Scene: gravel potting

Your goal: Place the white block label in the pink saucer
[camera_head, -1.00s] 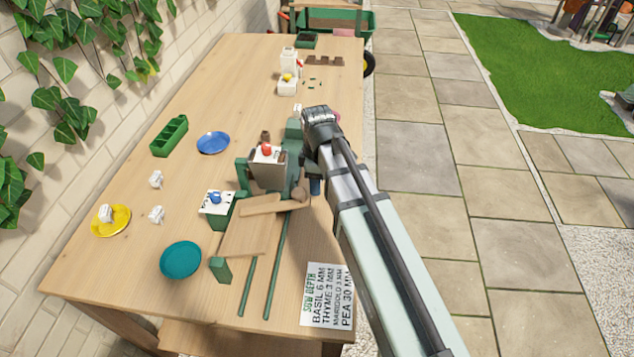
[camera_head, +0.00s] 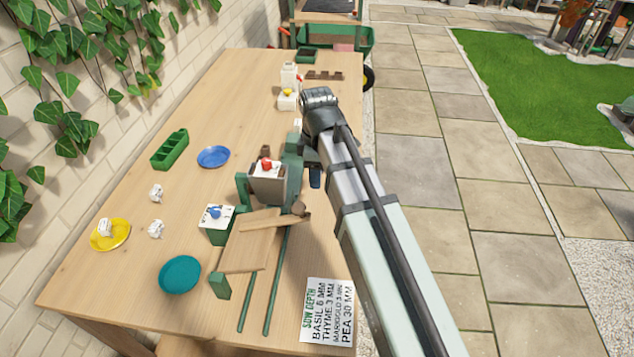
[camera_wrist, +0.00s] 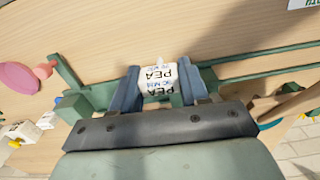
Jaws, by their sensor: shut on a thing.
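In the wrist view, my gripper (camera_wrist: 159,72) is shut on a white block label (camera_wrist: 158,84) printed PEA. The block sits between the two blue fingers, with green and wooden parts close behind it. The pink saucer (camera_wrist: 18,77) lies at the left edge of the wrist view, apart from the block and partly cut off. A small reddish-pink thing (camera_wrist: 45,70) is at its rim. In the head view my arm hides the pink saucer and most of my gripper; only a dark blue part (camera_head: 315,176) shows below the wrist.
Teal (camera_head: 180,275), blue (camera_head: 213,157) and yellow (camera_head: 122,236) saucers lie left. Small white blocks (camera_head: 156,193) stand nearby.

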